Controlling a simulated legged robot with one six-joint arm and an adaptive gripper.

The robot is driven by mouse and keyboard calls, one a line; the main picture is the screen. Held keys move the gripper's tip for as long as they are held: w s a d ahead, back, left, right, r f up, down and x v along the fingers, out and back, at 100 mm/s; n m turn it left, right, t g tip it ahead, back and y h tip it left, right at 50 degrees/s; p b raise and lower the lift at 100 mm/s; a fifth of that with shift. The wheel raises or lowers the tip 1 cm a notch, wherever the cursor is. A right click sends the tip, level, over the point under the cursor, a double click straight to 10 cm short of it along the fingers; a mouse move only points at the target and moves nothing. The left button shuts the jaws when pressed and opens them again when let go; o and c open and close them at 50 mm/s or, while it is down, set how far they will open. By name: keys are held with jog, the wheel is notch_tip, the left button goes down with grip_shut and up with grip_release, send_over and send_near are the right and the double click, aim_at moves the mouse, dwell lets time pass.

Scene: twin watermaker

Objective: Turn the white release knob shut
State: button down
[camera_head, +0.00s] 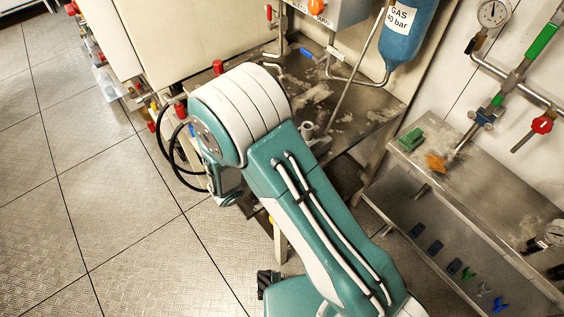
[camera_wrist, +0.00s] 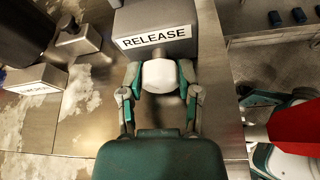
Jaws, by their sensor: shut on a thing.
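The white release knob (camera_wrist: 160,76) sits in the middle of the wrist view, on the front of a grey box with a RELEASE label (camera_wrist: 157,37). My gripper (camera_wrist: 160,84) is around the knob, with one finger on its left side and one on its right, shut on it. The far side of the knob and its stem are partly hidden.
Another labelled box (camera_wrist: 36,88) stands at the left in the wrist view. A blue gas bottle (camera_head: 407,35) is at the back in the head view. A metal shelf (camera_head: 490,190) with valve handles stands at right. Open tiled floor (camera_head: 80,180) lies at left.

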jog(key=shift+a, duration=0.1)
dwell(0.4)
jog(key=shift+c, duration=1.5)
grip_release()
jog(key=shift+f, duration=0.1)
jog(key=shift+a, duration=0.15)
jog(key=v, duration=1.2)
jog(key=shift+s, duration=0.15)
